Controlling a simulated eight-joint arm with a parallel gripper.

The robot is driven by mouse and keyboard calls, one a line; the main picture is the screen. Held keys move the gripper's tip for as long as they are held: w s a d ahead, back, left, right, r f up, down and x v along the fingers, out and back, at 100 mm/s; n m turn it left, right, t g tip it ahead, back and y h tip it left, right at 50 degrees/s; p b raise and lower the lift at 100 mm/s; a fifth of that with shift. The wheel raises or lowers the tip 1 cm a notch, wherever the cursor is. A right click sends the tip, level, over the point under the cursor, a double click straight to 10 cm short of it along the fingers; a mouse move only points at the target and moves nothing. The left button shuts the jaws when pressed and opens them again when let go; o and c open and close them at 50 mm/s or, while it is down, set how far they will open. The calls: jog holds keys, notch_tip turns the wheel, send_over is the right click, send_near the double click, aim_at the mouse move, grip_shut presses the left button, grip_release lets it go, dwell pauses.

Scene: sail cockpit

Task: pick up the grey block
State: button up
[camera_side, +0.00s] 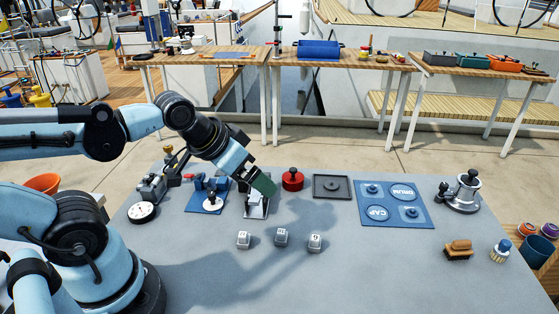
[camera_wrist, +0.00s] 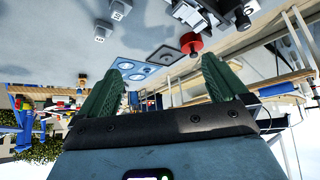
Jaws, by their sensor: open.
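Three small grey blocks with pale, marked tops sit in a loose row at the front middle of the grey table in the side view: a left block (camera_side: 243,240), a middle block (camera_side: 281,237) and a right block (camera_side: 315,242). I cannot tell which one the task means. Two such blocks show at the top left of the wrist view, one at the edge (camera_wrist: 118,9) and one below it (camera_wrist: 101,31). My gripper (camera_side: 264,186) has green fingers and is behind the row, above the table. In the wrist view my gripper (camera_wrist: 160,82) is open and empty, apart from the blocks.
A metal stand (camera_side: 257,208) is just below my gripper. A red knobbed piece (camera_side: 292,180), a dark square tray (camera_side: 332,187) and a blue mat (camera_side: 378,216) lie to its right. A winch (camera_side: 461,194) and a brush (camera_side: 458,250) are farther right.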

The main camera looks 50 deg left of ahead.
jog(key=shift+c, duration=0.2)
jog(key=c, duration=0.8)
jog(key=n+g, duration=0.7)
jog(key=n, duration=0.1)
send_over(316, 236)
jog(key=f, duration=0.5)
jog(key=w+f, duration=0.1)
jog(key=f, duration=0.2)
jog(key=shift+a+f, duration=0.1)
jog(key=shift+s+f, duration=0.2)
jog(key=shift+f, duration=0.65)
jog(key=shift+s+f, duration=0.15)
jog(key=shift+f, duration=0.75)
jog(key=shift+s+f, duration=0.2)
jog(key=shift+f, duration=0.65)
